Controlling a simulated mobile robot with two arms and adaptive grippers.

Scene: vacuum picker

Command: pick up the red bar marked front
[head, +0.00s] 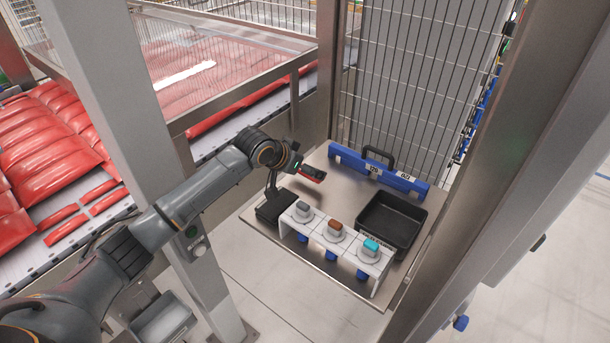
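My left gripper (301,167) reaches in from the left over the left rear of the metal table (262,224). A small red piece (313,174) shows at its tip, with dark parts around it. I cannot read any marking on this piece, nor tell whether it is the red bar marked front. The fingers are too small and dark to tell whether they are open or shut on it. My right gripper is not in view.
A blue bar (403,181) with a black handle lies along the table's rear. A black tray (421,214) sits at right. A white rack (346,258) with several capped tools stands in front, beside a black stand (274,209). A wire fence (420,90) rises behind; a steel post (120,110) stands at left.

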